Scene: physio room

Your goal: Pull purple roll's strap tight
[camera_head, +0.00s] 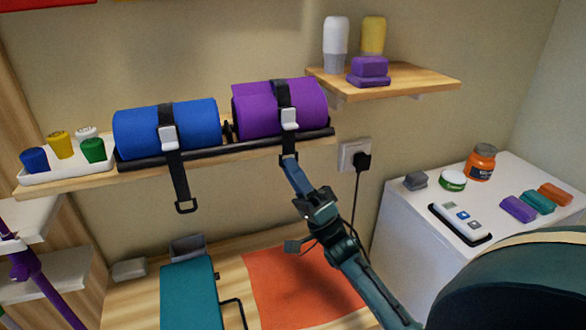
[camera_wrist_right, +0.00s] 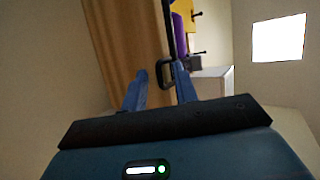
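The purple roll (camera_head: 262,112) lies on its side on the wall shelf, right of a blue roll (camera_head: 190,125). A black strap (camera_head: 280,92) with a pale buckle (camera_head: 289,119) goes around it, and its loose end hangs over the shelf's front edge. My right gripper (camera_head: 292,168) is just below the shelf, at the hanging strap end. In the right wrist view its two blue fingers (camera_wrist_right: 160,88) are apart, and the strap's black end loop (camera_wrist_right: 168,74) shows near the right fingertip. I cannot tell whether they touch. My left gripper is out of view.
The blue roll's strap hangs with a loop (camera_head: 186,207) to the left. A white tray (camera_head: 70,173) of coloured pots shares the shelf. A socket with a plug (camera_head: 357,156) is right of my gripper. A white cabinet (camera_head: 400,225) stands right. An orange mat (camera_head: 300,290) lies below.

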